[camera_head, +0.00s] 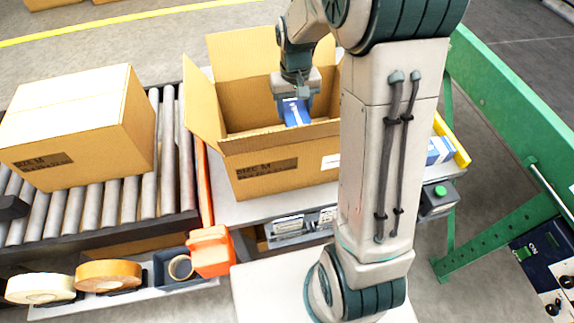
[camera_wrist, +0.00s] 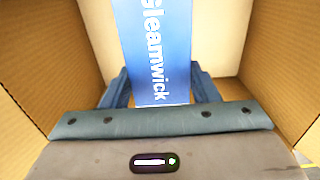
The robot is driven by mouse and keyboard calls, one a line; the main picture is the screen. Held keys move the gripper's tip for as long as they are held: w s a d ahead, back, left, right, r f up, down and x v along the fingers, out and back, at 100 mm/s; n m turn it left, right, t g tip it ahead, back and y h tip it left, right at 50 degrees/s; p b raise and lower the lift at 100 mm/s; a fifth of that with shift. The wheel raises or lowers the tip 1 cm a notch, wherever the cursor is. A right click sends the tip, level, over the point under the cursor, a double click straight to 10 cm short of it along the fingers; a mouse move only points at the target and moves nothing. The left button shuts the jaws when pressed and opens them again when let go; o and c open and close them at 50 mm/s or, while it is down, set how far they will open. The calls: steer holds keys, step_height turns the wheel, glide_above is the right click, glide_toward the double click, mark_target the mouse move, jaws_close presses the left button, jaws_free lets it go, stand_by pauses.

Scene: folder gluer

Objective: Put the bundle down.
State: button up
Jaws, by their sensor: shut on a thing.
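The bundle (camera_head: 295,112) is a blue block with white lettering. It also shows in the wrist view (camera_wrist: 152,50), where the print reads "gleamwick". My gripper (camera_head: 294,98) is shut on it, with a finger on each side of the bundle in the wrist view (camera_wrist: 158,88). The gripper points down into an open cardboard box (camera_head: 285,172) marked "SIZE M". The box walls surround the bundle in the wrist view. The near wall hides the box floor in the head view, so I cannot tell whether the bundle touches it.
A closed carton (camera_head: 75,130) stands on the roller conveyor (camera_head: 110,208) at left. An orange tape dispenser (camera_head: 210,250) and tape rolls (camera_head: 108,275) lie in front. Blue-and-white packs (camera_head: 440,150) are right of my arm, near a green button box (camera_head: 438,198). Raised flaps edge the open box.

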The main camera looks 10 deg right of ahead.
steer(key=a+f+b, duration=0.5)
steer(key=a+f, duration=0.6)
steer(key=f, duration=0.1)
steer(key=shift+w+a, duration=0.1)
steer(key=shift+a, duration=0.25)
steer(key=shift+f+b, duration=0.5)
steer(key=shift+f, duration=1.5)
steer(key=shift+f, duration=0.1)
steer(key=o, duration=1.1)
steer(key=shift+c, duration=0.2)
